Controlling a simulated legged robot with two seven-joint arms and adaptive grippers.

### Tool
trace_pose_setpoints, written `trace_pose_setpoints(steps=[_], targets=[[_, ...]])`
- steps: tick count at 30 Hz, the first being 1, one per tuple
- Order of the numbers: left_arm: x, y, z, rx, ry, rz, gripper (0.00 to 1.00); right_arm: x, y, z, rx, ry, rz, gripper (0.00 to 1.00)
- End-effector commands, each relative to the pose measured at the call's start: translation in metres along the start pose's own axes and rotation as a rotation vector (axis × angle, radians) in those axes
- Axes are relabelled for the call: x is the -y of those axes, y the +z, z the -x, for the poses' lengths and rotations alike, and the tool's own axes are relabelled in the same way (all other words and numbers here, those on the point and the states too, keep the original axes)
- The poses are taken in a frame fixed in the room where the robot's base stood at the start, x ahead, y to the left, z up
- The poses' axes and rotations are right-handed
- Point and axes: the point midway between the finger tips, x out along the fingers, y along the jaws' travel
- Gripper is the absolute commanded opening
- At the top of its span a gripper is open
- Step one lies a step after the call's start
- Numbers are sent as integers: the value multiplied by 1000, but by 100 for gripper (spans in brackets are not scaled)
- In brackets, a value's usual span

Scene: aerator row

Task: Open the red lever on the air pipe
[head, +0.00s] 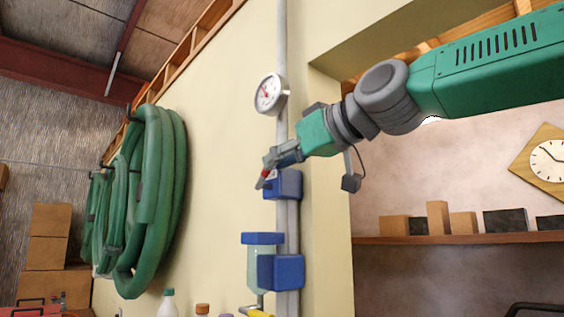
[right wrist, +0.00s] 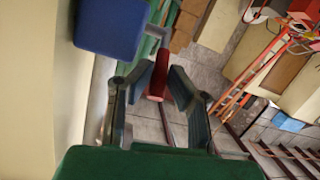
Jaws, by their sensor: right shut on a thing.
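The red lever (head: 262,179) sticks out to the left of a blue valve block (head: 284,184) on the grey vertical air pipe (head: 281,50). My right gripper (head: 271,161) reaches in from the right and is shut on the lever. In the right wrist view the red lever (right wrist: 157,80) stands between the two fingers (right wrist: 164,80), and the blue valve block (right wrist: 110,25) is at the upper left. The fingers hide part of the lever in the head view. My left gripper is not in view.
A round gauge (head: 270,94) sits on the pipe above the valve. A filter bowl (head: 257,266) and another blue block (head: 281,272) are below. Green hose coils (head: 152,200) hang on the wall at left. A shelf (head: 450,239) with boxes is at right.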

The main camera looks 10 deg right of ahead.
Motion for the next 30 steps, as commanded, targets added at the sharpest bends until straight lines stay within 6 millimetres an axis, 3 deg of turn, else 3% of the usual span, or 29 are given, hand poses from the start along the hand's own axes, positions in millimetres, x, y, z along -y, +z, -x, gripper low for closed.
trace_pose_setpoints(steps=[1, 16, 17, 18, 30], targets=[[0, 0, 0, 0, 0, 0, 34, 2, 9, -5, 28, -10, -1, 0], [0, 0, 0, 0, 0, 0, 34, 2, 9, -5, 46, -14, -1, 0], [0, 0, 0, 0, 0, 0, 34, 2, 9, -5, 46, -14, -1, 21], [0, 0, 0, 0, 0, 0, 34, 2, 9, -5, 45, -14, -1, 34], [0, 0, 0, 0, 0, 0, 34, 2, 2, 1, 29, -9, 0, 34]])
